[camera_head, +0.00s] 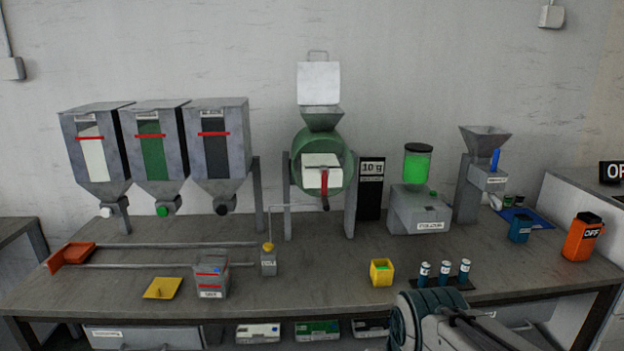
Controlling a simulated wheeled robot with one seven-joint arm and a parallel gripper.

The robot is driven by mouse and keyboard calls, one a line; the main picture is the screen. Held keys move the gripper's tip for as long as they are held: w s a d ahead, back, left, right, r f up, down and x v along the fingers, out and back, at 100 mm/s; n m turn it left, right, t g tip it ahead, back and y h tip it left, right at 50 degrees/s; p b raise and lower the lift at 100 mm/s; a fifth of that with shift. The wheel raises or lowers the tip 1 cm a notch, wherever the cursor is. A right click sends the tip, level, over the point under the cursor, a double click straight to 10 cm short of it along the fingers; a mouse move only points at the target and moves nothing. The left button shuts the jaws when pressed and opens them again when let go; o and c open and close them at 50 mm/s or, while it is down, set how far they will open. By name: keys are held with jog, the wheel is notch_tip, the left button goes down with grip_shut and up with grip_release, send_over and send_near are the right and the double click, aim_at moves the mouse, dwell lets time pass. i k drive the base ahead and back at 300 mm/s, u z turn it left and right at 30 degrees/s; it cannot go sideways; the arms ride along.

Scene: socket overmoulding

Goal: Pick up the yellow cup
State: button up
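The yellow cup (381,273) is a small square yellow container, upright near the front of the workbench, right of centre. Its inside looks greenish, but I cannot tell what is in it. The fingers of my gripper do not show.
The workbench (330,262) carries three hoppers (216,160), a green drum machine (320,160) and a grey dispenser (419,210). A yellow tray (163,288) lies front left. An orange container (581,238) and blue container (520,230) stand right.

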aim_at(382, 273)
jog(key=u, duration=0.6)
jog(key=i, duration=0.65)
jog(key=z, duration=2.25)
